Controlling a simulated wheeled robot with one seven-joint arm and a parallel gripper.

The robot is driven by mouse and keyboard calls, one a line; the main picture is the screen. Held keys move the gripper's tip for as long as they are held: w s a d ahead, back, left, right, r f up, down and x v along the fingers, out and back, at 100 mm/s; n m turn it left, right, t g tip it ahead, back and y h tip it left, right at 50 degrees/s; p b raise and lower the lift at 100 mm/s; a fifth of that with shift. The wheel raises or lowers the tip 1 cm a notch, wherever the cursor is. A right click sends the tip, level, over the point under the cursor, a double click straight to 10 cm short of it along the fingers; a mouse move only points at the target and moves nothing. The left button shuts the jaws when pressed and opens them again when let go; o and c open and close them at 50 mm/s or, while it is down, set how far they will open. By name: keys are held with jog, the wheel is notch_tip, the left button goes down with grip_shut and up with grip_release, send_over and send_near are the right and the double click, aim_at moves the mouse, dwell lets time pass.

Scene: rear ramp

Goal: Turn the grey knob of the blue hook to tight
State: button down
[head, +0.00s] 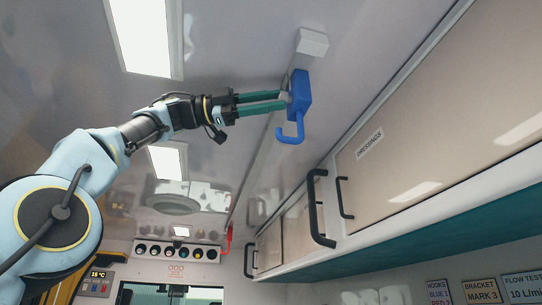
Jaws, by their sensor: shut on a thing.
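The blue hook (299,98) hangs near the ceiling, right of the picture's centre, with its curved end pointing down. Its grey knob (284,97) shows as a small pale patch on the hook's left side. My gripper (283,100) reaches in from the left with its two green fingers shut on the knob. The fingers hide most of the knob, and I cannot tell which way it is set.
A ceiling rail with a white block (312,42) runs above the hook. A cabinet marked DRESSINGS (440,120) with black handles (318,208) stands to the right. A red hook (227,241) hangs farther back. Free air lies below the blue hook.

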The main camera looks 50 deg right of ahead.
jog(key=c, duration=0.5)
grip_release()
jog(key=v, duration=1)
jog(key=shift+w+a+p, duration=0.25)
jog(key=shift+p, duration=0.1)
